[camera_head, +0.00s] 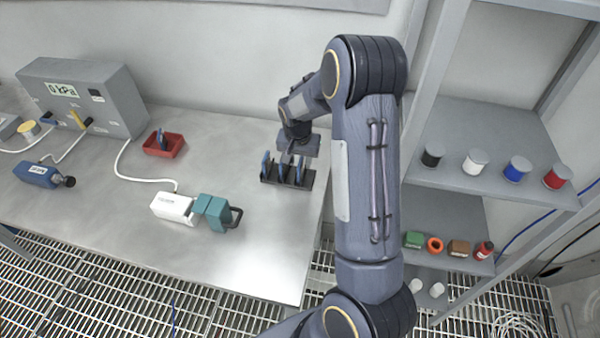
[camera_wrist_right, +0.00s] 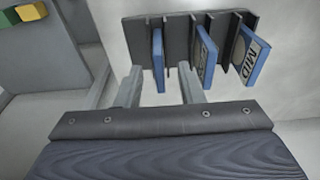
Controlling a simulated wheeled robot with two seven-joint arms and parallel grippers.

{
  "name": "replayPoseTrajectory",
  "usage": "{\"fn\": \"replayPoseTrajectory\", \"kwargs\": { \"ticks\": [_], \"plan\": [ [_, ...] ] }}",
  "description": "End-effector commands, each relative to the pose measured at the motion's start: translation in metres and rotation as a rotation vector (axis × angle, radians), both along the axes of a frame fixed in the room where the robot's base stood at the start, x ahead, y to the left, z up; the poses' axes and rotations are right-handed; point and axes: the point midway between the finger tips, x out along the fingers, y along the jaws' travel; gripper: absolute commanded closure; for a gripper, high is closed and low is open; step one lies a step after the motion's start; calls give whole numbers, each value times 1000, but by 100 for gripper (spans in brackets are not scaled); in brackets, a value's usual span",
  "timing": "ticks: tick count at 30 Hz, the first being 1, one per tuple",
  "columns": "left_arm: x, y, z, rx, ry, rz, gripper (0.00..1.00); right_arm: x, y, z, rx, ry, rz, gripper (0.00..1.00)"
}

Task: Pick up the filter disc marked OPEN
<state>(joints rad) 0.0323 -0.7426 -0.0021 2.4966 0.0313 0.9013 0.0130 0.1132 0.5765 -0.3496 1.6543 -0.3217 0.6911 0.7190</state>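A dark rack (camera_head: 297,185) stands near the table's right end and holds three blue-edged discs upright. In the right wrist view, the rack (camera_wrist_right: 183,28) holds a disc seen edge-on (camera_wrist_right: 158,60), a middle disc (camera_wrist_right: 206,57) whose lettering I cannot read clearly, and a disc marked MID (camera_wrist_right: 250,56). No OPEN marking is readable. My right gripper (camera_wrist_right: 160,82) is at the rack with its fingers apart. The edge-on disc shows between the fingers, with a gap on both sides. In the head view, the right gripper (camera_head: 297,148) is just behind the rack. My left gripper is out of view.
A red tray (camera_head: 177,149) with a blue piece, a white-and-teal device (camera_head: 175,207), a blue device (camera_head: 37,174) and a grey gauge box (camera_head: 110,95) are on the table. Shelves (camera_head: 490,135) with spools stand right. The table's front middle is clear.

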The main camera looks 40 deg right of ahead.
Motion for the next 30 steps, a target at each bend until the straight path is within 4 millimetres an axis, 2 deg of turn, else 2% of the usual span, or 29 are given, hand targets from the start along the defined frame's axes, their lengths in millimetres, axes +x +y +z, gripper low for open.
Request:
{"fn": "replayPoseTrajectory", "kwargs": {
  "ticks": [4, 9, 12, 23, 26, 30],
  "plan": [
    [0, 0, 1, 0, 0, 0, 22, 0, 0, 2, 0, 0, 0, 68],
    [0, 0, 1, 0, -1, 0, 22, 0, 0, 2, 0, 0, 0, 90],
    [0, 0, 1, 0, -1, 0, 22, 0, 0, 2, 0, 0, 0, 100],
    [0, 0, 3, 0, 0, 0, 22, 0, 0, 4, 0, 0, 0, 100],
    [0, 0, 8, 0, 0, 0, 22, 0, 0, 11, 0, 0, 0, 100],
    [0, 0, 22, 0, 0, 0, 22, 0, 0, 31, 0, -1, 0, 100]
  ]
}}
